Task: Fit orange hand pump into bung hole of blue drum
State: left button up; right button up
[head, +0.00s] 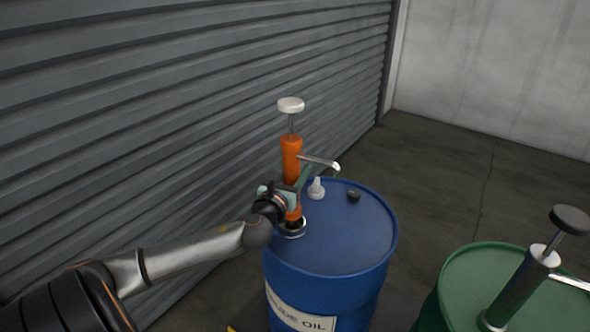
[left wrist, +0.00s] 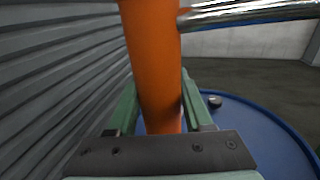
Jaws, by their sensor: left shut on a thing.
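The orange hand pump (head: 291,158) stands upright over the near-left part of the blue drum's lid (head: 345,235), with a white knob on top and a metal spout pointing right. Its lower end is at a pale ring (head: 291,230) on the lid; I cannot tell how deep it sits in the bung hole. My left gripper (head: 290,195) is shut on the pump's lower body. In the left wrist view the orange body (left wrist: 155,70) runs between the green fingers (left wrist: 160,115). My right gripper is not in view.
A green drum (head: 465,280) with a dark green pump (head: 520,285) stands at the right. A grey shutter wall (head: 190,90) is close on the left. Open floor (head: 450,165) lies behind.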

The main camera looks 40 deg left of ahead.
pick_arm(q)
jog(key=shift+r, duration=0.1)
jog(key=shift+f, duration=0.55)
jog(key=shift+p, duration=0.55)
dwell(1.9)
